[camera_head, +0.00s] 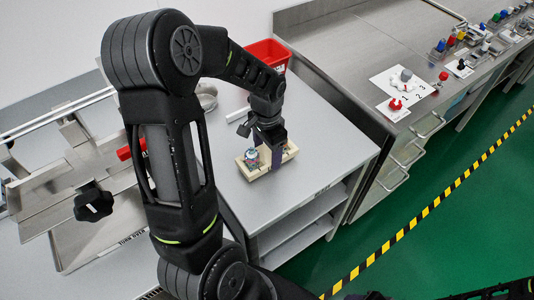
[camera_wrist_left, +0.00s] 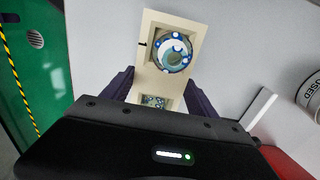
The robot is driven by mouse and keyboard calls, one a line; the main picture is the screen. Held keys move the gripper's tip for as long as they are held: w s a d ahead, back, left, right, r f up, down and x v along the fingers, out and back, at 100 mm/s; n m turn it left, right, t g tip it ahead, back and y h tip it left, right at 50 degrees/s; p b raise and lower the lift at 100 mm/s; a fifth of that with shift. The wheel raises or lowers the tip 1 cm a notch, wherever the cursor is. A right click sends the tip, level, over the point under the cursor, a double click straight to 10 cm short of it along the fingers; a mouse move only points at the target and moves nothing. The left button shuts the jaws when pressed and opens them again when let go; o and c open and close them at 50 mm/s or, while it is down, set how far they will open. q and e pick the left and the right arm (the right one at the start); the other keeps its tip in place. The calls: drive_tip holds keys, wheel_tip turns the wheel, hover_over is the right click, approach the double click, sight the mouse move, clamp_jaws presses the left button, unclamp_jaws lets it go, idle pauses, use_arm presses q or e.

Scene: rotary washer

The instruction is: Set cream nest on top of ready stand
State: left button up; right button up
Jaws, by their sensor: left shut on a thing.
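The cream nest (camera_head: 248,172) is a long cream block over the grey metal stand top at the middle of the head view. In the left wrist view the nest (camera_wrist_left: 151,48) holds a round blue-and-white part (camera_wrist_left: 173,53) in a recess, with a small patterned patch near its close end. My left gripper (camera_head: 268,150) is shut on the nest, with a dark purple finger on each side of it. I cannot tell whether the nest touches the surface below. The grey stand (camera_head: 305,165) has a label on its front edge, too small to read as "ready". My right gripper is not in view.
A red bin (camera_head: 266,54) and a white bar (camera_head: 238,114) are behind the nest. A cylinder marked USED (camera_wrist_left: 311,95) is at the wrist view's right. A metal bench (camera_head: 350,45) with several small coloured parts is at right. Stand top right of the nest is clear.

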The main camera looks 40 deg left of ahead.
sight(267, 154)
use_arm(q)
drive_tip(key=shift+f, duration=0.75)
drive_tip(key=shift+f, duration=0.2)
drive_tip(key=o, duration=1.5)
drive_tip(key=shift+r, duration=0.1)
drive_tip(key=shift+r, duration=0.15)
wheel_tip(267, 154, up, 12)
drive_tip(key=shift+b, duration=0.6)
